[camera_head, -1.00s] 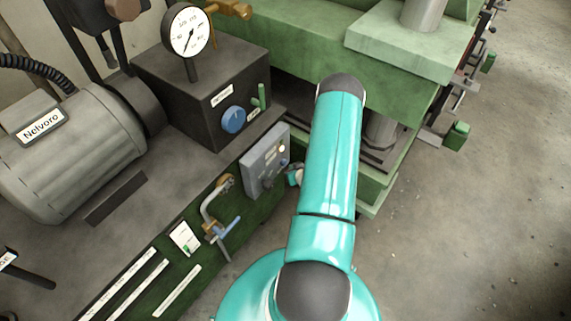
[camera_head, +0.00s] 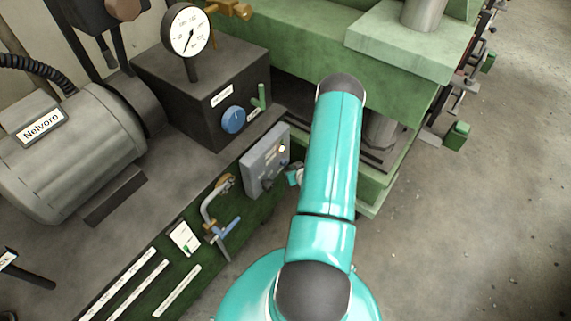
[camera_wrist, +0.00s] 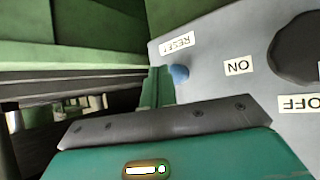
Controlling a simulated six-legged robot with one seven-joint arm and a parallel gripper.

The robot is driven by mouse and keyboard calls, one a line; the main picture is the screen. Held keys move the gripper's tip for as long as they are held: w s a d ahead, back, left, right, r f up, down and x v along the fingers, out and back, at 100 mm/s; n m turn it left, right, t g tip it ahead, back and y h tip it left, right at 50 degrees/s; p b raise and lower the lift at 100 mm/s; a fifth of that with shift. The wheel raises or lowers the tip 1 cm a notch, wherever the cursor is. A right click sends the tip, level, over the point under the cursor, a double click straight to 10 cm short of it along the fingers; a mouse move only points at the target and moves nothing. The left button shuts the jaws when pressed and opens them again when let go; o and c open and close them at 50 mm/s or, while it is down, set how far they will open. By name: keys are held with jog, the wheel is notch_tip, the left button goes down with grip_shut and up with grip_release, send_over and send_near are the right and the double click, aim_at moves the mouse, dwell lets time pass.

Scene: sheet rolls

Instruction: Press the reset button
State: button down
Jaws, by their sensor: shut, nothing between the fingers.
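A small blue button (camera_wrist: 180,73) sticks out of the grey control panel (camera_wrist: 215,75) beside a RESET label (camera_wrist: 178,43). In the head view the panel (camera_head: 254,168) is on the front of the dark green bench, with my arm to its right. My gripper (camera_head: 294,177) shows there as a small teal part close to the panel's right edge. In the wrist view my gripper (camera_wrist: 160,90) is shut and empty, its front end just left of and below the blue button. I cannot tell whether it touches the button.
A dark knob (camera_wrist: 300,50) with ON and OFF labels is on the panel's right. A clamp (camera_head: 217,215) with a blue handle hangs left of the panel. A green press (camera_head: 400,60) stands behind my arm. The floor at the right is open.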

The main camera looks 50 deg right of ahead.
jog(key=shift+w, duration=0.4)
jog(key=shift+w, duration=0.55)
dwell(0.8)
dwell(0.3)
jog(key=shift+s, duration=0.95)
jog(key=s, duration=0.5)
jog(key=shift+d, duration=0.25)
dwell(0.3)
